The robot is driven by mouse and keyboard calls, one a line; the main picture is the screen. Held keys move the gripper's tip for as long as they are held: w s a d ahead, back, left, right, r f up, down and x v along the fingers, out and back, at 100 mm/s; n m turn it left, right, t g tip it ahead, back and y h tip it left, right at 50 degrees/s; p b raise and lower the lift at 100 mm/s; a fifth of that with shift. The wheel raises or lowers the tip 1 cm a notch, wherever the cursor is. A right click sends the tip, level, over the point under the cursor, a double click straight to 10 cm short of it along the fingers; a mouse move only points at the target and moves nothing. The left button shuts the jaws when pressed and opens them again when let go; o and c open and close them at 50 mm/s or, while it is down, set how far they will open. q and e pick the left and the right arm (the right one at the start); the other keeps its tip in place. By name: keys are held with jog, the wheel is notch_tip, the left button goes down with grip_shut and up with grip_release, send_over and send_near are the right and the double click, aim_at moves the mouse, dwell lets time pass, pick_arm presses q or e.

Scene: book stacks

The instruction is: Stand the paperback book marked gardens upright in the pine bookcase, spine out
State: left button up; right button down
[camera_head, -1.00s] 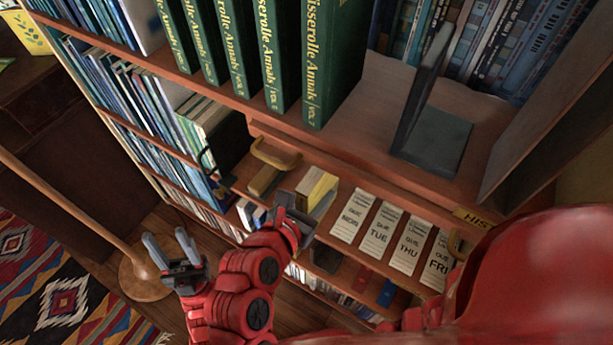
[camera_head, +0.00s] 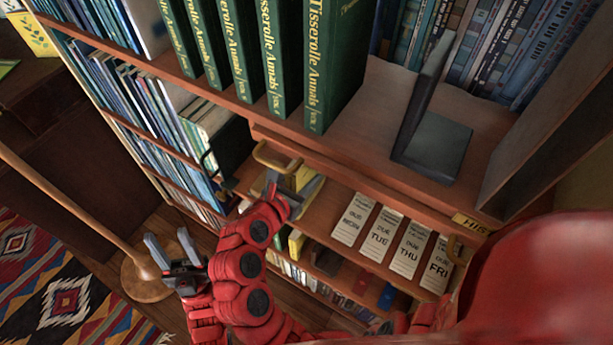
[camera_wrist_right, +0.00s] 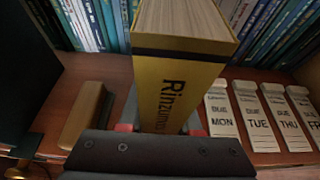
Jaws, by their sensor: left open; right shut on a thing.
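A thick yellow book (camera_wrist_right: 178,90) with a dark band and the spine word "Rinzumo" fills the middle of the right wrist view. It also shows in the head view (camera_head: 310,188). My right gripper (camera_head: 283,192) is shut on this book at the shelf with the due-date cards. The right wrist view shows red pads on either side of it. My left gripper (camera_head: 172,252) is open and empty, beside the lamp foot and away from the books. The wooden bookcase (camera_head: 335,140) fills the right and middle. No book marked gardens can be read.
Green volumes (camera_head: 270,60) and a dark metal bookend (camera_head: 430,140) stand on the upper shelf. Several day cards (camera_head: 380,232) line the lower shelf. A tan wooden block (camera_wrist_right: 85,113) lies left of the yellow book. A lamp pole (camera_head: 65,200) stands at left.

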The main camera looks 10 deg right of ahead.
jog(key=shift+f+b, duration=0.2)
jog(key=shift+b, duration=0.1)
jog(key=c, duration=0.6)
grip_release()
jog(key=shift+r, duration=0.15)
jog(key=shift+r+p, duration=0.25)
jog(key=shift+p, duration=0.25)
jog(key=b+v, duration=0.1)
jog(key=v, duration=1.1)
jog(key=shift+b, duration=0.3)
jog(key=shift+f, duration=0.1)
